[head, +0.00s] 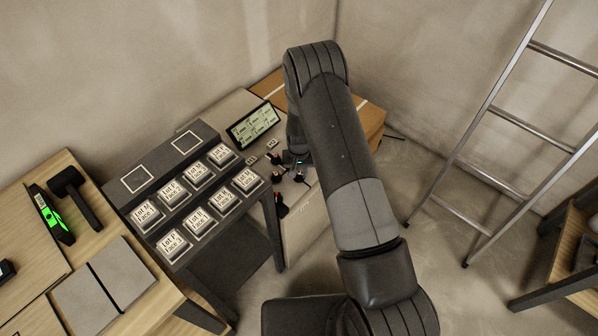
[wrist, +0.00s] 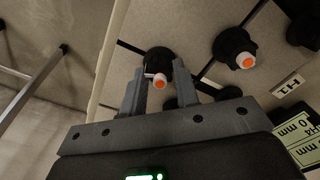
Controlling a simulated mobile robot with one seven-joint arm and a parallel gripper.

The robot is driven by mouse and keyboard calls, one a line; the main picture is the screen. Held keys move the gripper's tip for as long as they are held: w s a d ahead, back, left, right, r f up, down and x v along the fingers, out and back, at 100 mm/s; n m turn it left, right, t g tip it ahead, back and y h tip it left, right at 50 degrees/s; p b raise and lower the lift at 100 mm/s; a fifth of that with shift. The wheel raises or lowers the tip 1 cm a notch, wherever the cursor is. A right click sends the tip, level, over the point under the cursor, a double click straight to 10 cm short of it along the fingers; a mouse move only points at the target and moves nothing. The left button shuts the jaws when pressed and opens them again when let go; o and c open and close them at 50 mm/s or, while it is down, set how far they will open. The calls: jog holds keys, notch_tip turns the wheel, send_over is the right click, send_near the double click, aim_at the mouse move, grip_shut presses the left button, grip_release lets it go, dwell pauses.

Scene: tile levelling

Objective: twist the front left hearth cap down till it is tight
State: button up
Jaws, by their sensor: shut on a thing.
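My gripper (wrist: 159,74) is shut on a black cap (wrist: 158,58) with a white, orange-tipped stem standing between the fingers. The cap sits on the pale tile surface (wrist: 205,22), over a dark joint. I cannot tell from the label here whether it is the front left hearth cap. A second black cap (wrist: 234,46) with an orange tip stands apart to the right, near an H1 label (wrist: 291,85). In the head view my gripper (head: 294,161) is mostly hidden by my arm, among several dark caps with red tips, such as one cap (head: 277,157).
A small display (head: 252,125) stands behind the caps. A dark rack (head: 160,205) of labelled blocks is to the left, beside a wooden bench (head: 40,270) with a mallet (head: 75,195).

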jog(key=m, duration=0.4)
jog(key=shift+m, duration=0.3)
jog(key=m, duration=0.3)
jog(key=shift+m, duration=0.4)
jog(key=m, duration=0.4)
jog(key=shift+m, duration=2.1)
jog(key=o, duration=1)
notch_tip(320, 180, up, 11)
jog(key=shift+f, duration=0.1)
